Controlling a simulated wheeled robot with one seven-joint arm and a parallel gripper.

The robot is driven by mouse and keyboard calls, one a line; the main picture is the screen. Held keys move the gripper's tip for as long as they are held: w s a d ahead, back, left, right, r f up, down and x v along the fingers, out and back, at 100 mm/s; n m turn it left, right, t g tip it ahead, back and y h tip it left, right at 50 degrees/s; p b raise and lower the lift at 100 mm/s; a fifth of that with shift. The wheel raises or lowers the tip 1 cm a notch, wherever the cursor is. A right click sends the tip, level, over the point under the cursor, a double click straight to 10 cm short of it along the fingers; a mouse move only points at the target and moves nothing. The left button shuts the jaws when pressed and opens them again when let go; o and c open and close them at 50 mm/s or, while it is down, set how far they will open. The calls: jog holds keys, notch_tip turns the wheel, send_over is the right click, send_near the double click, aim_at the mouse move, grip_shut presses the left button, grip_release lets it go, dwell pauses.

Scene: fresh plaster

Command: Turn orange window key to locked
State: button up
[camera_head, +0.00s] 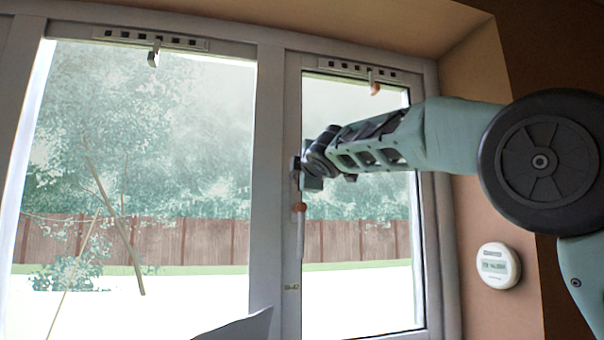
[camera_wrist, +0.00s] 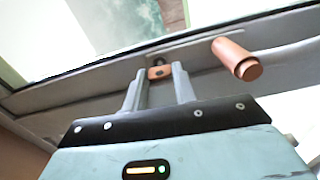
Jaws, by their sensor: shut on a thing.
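The orange window key (camera_wrist: 160,73) is small and sits at the window frame, between the two fingertips of my gripper (camera_wrist: 158,77) in the wrist view. My gripper is shut on it. In the head view my gripper (camera_head: 301,170) is at the middle post of the right window, and the key is hidden behind it. Whether the key stands at locked or unlocked cannot be told. A window handle with an orange-brown knob (camera_wrist: 237,59) is to the right of the key in the wrist view; the handle (camera_head: 300,235) hangs down just below my gripper in the head view.
The left window (camera_head: 140,140) and right window pane (camera_head: 345,285) are closed. Slotted vents (camera_head: 150,39) run along the tops; the right one has an orange-tipped piece (camera_head: 375,88). A round white thermostat (camera_head: 497,266) is on the right wall. The space before the left window is mostly clear.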

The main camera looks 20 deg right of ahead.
jog(key=shift+n, duration=0.4)
jog(key=o, duration=1)
jog(key=s+b, duration=0.8)
jog(key=s, duration=0.9)
jog(key=shift+s+b, duration=0.25)
jog(key=shift+b, duration=0.15)
jog(key=shift+a, duration=0.1)
